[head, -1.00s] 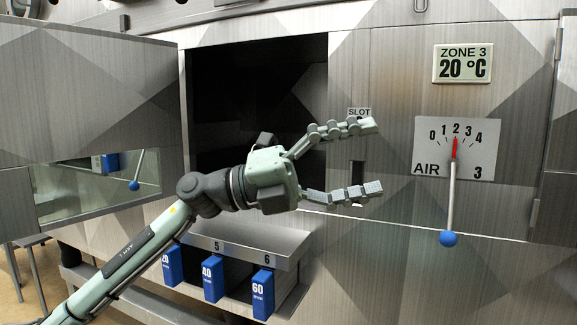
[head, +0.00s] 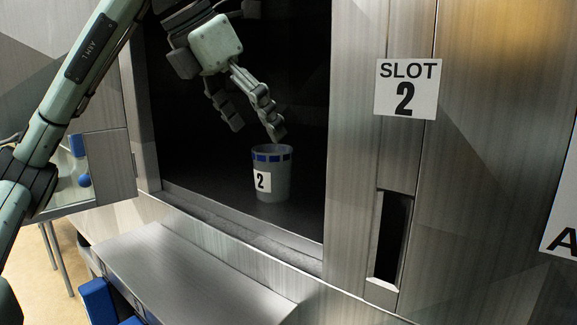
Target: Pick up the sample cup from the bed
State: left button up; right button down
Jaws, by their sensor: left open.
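The sample cup (head: 274,184) is grey with a blue checked band near its rim and a white label reading 2. It stands upright on the dark bed (head: 215,192) inside the open dryer chamber. My left gripper (head: 256,132) reaches into the chamber from above left. Its fingers point down and are open and empty. One finger's tip is just above the cup's rim in the picture, and the other is left of and above the cup. I cannot tell whether the near finger touches the rim. My right gripper is not in view.
The chamber's right wall panel carries a SLOT 2 sign (head: 406,88) above a narrow vertical slot (head: 390,240). The opened door (head: 95,165) stands at the left.

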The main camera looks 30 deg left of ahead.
aim_at(268, 149)
pick_arm(q)
jog(key=shift+x, duration=0.95)
jog(key=x, duration=0.4)
jog(key=shift+w+a+f, duration=0.15)
jog(key=shift+w+f, duration=0.05)
jog(key=shift+w, duration=0.05)
jog(key=shift+w+f, duration=0.15)
jog(key=shift+f, duration=0.1)
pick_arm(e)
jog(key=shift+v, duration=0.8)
pick_arm(q)
jog(key=shift+c, duration=0.3)
jog(key=shift+c, duration=1.2)
jog(key=c, duration=0.9)
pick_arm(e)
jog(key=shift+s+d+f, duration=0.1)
pick_arm(q)
jog(key=shift+r, duration=0.1)
